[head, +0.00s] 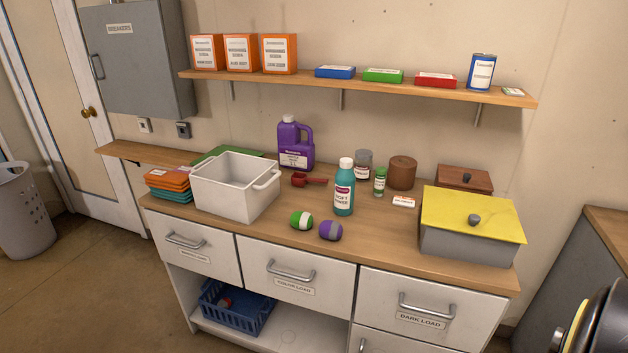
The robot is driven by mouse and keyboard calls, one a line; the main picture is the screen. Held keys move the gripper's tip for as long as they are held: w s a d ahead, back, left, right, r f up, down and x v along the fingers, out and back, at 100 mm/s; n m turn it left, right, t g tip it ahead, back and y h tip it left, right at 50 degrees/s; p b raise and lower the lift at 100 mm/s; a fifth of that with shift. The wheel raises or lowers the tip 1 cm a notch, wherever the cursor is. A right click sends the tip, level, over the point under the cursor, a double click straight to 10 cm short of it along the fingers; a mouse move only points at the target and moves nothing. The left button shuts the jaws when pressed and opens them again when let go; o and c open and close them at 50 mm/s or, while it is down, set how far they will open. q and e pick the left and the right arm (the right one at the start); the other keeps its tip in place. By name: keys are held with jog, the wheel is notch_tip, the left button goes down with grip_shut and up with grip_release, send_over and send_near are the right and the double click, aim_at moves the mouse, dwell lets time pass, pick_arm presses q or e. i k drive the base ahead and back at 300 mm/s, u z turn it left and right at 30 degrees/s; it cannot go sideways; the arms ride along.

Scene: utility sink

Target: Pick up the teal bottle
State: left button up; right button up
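The teal bottle (344,189) stands upright on the wooden counter, near its middle, with a white cap and a white and dark label. Its front and sides are in clear sight. Neither of my grippers shows in the head view. A dark rounded part with a yellow stripe at the lower right corner seems to be mine, but no fingers can be seen there.
Close behind the teal bottle are a small green bottle (380,181), a glass jar (363,165) and a red scoop (309,180). A green roll (301,220) and a purple roll (331,230) lie in front. A white bin (226,193) stands left, a yellow-lidded box (470,240) right.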

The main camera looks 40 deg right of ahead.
aim_at(344, 181)
jog(key=z, duration=0.5)
jog(key=i, duration=1)
jog(key=z, duration=0.85)
